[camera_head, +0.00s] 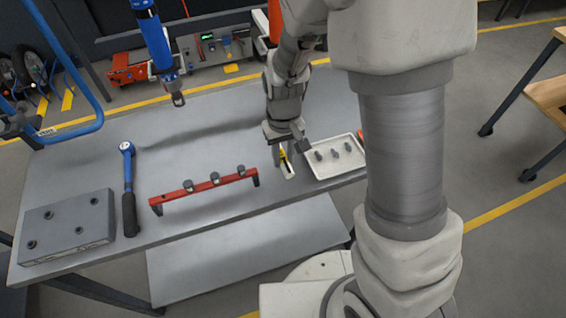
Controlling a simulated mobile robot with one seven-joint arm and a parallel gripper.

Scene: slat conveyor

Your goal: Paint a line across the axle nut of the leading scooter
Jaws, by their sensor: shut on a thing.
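My gripper (286,147) is over the grey metal table, left of a white tray. It is shut on a slim yellow and white thing, which looks like a paint marker (289,169). The marker is tilted, with its pale lower end close to the table top; I cannot tell whether it touches. Dark spoked wheels (32,67) show at the far left edge beyond the table, partly cut off. I cannot tell whether they belong to a scooter, and no axle nut can be made out.
The table (95,160) holds a grey block with holes (68,228), a blue-headed wrench (128,185), a red rack (203,190) with dark sockets and a white tray (337,174) with small dark parts. A blue tool (155,40) hangs over its back edge.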

